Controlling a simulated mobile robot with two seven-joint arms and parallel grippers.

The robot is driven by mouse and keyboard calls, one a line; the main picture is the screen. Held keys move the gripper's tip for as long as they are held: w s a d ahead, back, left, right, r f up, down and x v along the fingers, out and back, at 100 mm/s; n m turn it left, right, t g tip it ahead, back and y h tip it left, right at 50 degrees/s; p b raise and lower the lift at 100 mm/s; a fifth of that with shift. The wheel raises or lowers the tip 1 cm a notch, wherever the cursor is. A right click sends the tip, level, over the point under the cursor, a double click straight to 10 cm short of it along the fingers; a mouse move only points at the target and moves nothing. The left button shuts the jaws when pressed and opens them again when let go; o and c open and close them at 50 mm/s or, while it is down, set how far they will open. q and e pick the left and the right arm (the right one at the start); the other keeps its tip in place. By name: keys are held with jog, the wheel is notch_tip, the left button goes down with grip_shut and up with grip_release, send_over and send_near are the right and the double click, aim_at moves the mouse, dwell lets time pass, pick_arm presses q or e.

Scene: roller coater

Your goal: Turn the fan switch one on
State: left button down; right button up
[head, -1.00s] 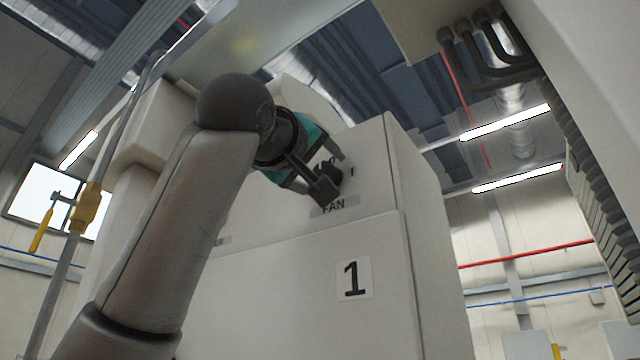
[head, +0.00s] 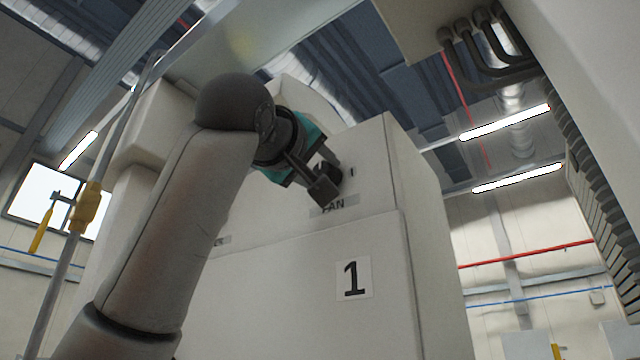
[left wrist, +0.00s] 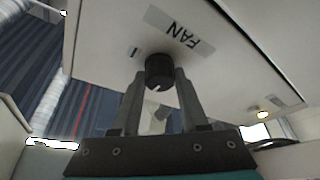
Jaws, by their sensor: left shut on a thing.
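The fan switch is a round black knob (head: 334,172) on the upper front of a white cabinet (head: 300,270) marked "1". A "FAN" label (head: 333,206) sits just below it and an "I" mark to its right. My left gripper (head: 328,181) is at the knob, its fingers on either side and shut on it. In the left wrist view the knob (left wrist: 159,71) sits between the two fingertips (left wrist: 160,80), with a small white pointer line on its face. The "FAN" label appears upside down there. My right gripper is not in view.
A second label (head: 222,241) is partly hidden behind my left arm. A grey pole with a yellow fitting (head: 87,207) stands at the left. Dark pipes and a ribbed hose hang at the upper right beside a pale housing (head: 600,60).

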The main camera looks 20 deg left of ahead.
pick_arm(q)
jog(key=shift+m, duration=0.3)
jog(key=m+h, duration=0.2)
jog(key=m, duration=0.2)
jog(key=shift+m+t, duration=0.3)
jog(key=shift+m, duration=0.1)
jog(key=m+h, duration=0.2)
jog(key=m, duration=0.2)
jog(key=m+g+h, duration=0.1)
jog(key=m+h, duration=0.1)
jog(key=m, duration=0.2)
jog(key=shift+a+h, duration=0.15)
jog(key=shift+h, duration=0.15)
jog(key=m+g+h, duration=0.1)
jog(key=m, duration=0.2)
jog(key=m+g+h, duration=0.1)
jog(key=m, duration=0.2)
jog(key=shift+m+h, duration=0.3)
jog(key=shift+h, duration=0.1)
jog(key=shift+w+m+g+h, duration=0.1)
jog(key=shift+m+g+h, duration=0.35)
jog(key=shift+m, duration=0.85)
jog(key=shift+m+g+h, duration=0.15)
jog(key=shift+m+g, duration=0.6)
jog(key=shift+m, duration=0.55)
jog(key=shift+c, duration=2.1)
grip_release()
